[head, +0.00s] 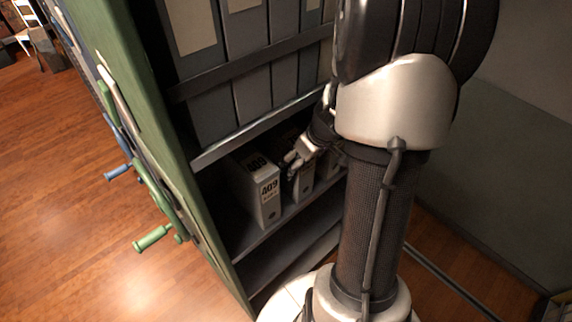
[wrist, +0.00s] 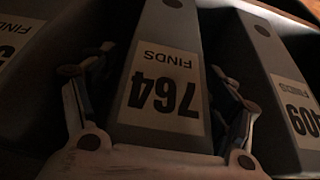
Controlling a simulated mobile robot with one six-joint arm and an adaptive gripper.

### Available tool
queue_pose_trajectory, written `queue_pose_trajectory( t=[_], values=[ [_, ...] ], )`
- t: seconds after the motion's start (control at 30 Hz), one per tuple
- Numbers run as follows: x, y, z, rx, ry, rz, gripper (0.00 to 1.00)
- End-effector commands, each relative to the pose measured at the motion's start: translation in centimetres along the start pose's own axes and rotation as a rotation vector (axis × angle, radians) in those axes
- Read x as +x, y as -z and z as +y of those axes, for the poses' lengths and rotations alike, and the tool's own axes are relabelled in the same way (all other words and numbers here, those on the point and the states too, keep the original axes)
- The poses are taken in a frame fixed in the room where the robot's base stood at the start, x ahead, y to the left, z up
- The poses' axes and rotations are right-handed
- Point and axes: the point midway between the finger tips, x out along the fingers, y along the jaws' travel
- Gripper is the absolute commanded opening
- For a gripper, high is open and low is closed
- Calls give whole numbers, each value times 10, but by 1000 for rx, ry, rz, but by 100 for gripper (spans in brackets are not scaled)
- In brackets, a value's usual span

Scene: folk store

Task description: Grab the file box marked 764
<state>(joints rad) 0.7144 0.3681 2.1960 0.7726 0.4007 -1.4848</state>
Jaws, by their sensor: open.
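The grey file box marked 764 (wrist: 166,90) stands in the middle of the wrist view, its label upside down there. My gripper (wrist: 158,85) is open, with one finger on each side of this box; I cannot tell whether the fingers touch it. In the head view my gripper (head: 296,158) reaches into the lower shelf, just right of the box marked 409. In that view the label of the box at my gripper is not readable.
A file box marked 409 (head: 265,193) stands close beside; it also shows at right in the wrist view (wrist: 290,95). Another box (wrist: 15,40) is at left there. A shelf board (head: 255,127) with tall grey binders is above. A green shelf end with crank handles (head: 152,238) is at left.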

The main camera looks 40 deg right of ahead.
Motion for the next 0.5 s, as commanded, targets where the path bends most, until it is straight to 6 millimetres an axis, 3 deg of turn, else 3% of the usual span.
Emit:
queue_pose_trajectory(
  t=[0.1, 0.5],
  values=[
    [-1, 0, 0, 0, 0, 0, 78],
    [-1, 0, 0, 0, 0, 0, 52]
  ],
)
